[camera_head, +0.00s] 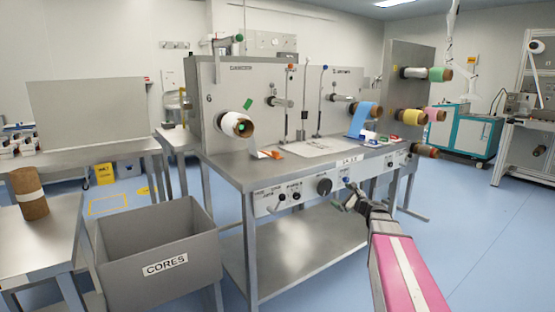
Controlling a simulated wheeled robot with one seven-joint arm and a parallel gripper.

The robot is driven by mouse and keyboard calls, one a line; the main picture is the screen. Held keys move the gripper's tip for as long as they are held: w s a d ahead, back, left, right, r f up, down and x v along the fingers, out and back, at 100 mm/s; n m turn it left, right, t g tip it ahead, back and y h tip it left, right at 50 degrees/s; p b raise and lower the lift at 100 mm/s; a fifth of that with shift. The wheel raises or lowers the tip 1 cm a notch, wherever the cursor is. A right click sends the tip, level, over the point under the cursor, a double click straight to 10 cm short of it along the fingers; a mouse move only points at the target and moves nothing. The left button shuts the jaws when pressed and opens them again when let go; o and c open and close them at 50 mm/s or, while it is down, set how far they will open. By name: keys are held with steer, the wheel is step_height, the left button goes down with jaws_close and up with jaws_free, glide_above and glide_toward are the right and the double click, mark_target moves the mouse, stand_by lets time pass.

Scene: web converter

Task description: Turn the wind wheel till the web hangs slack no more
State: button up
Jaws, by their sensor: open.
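The converter stands in the middle of the head view, with a grey upright panel (222,80) above a steel bench. A large round black knob (324,186), probably the wind wheel, sits on the bench's front panel. A white roll (235,124) is on the left spindle, its loose end low near the bench top. A blue web (360,122) slopes down from the right spindle to the bench; the pale web path between is too small to judge. My gripper (348,196) is open and empty, just right of the black knob and apart from it, near a small blue knob (346,180).
A grey bin marked CORES (165,266) stands at the front left, beside a side table (60,237) with a brown core. Coloured rolls (412,117) stick out at the right. Floor at right is clear.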

mark_target(326, 188)
steer(key=w+a+n, duration=0.2)
steer(key=w+n, duration=0.1)
steer(key=n, duration=0.6)
steer(key=w+a+n, duration=0.2)
steer(key=n, duration=0.7)
steer(key=w+a+n, duration=0.2)
steer(key=w+n, duration=0.1)
steer(key=n, duration=0.6)
steer(key=shift+w, duration=0.3)
steer(key=c, duration=0.6)
